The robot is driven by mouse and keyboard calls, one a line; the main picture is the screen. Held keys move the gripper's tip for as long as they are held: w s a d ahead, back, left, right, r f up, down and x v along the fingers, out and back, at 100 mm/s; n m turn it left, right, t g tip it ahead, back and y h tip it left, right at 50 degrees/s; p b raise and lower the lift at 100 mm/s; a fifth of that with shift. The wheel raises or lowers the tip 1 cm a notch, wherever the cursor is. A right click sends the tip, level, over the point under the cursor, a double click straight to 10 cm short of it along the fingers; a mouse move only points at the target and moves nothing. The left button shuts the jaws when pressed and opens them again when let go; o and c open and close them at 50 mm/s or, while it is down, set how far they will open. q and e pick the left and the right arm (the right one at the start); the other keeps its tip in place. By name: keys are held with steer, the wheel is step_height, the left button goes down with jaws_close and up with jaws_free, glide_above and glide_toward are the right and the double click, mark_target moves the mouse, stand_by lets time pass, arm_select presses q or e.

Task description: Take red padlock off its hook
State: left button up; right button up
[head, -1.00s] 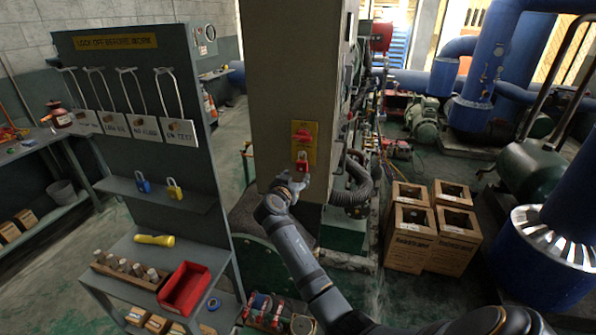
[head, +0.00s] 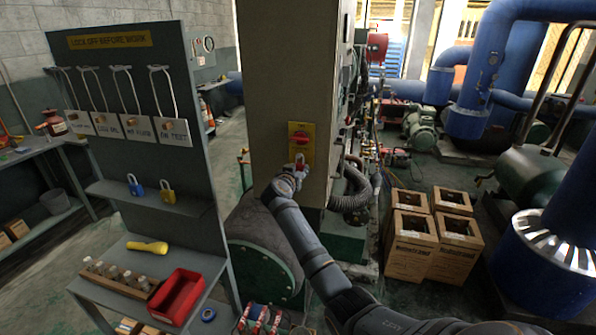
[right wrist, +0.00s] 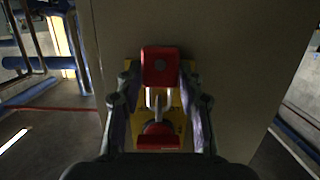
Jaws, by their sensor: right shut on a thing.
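The red padlock (right wrist: 160,66) is between the two fingers of my right gripper (right wrist: 160,88), which is shut on its body. Its shackle shows as two pale bars running toward a yellow plate with a red switch handle (right wrist: 158,134). In the head view the right gripper (head: 294,174) is at the pillar, just below the red switch (head: 300,139), and only a small red part of the padlock (head: 299,160) shows. I cannot tell whether the shackle still touches the hook, as that spot is hidden. My left gripper is not in view.
The beige pillar (head: 285,70) stands right behind the padlock. To the left is a grey lockout board (head: 120,80) with tags, a shelf with blue (head: 135,186) and yellow (head: 167,192) padlocks, and a red tray (head: 180,296). A corrugated hose (head: 355,190) is close on the right.

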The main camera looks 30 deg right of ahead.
steer(key=shift+r+p, duration=0.35)
steer(key=shift+r, duration=0.55)
steer(key=shift+s+a, duration=0.35)
steer(key=shift+a, duration=0.1)
steer(key=f+v, duration=0.1)
steer(key=v, duration=0.6)
steer(key=shift+s+a+p, duration=0.15)
steer(key=shift+s+p, duration=0.1)
steer(key=shift+p, duration=0.2)
steer(key=shift+f, duration=0.2)
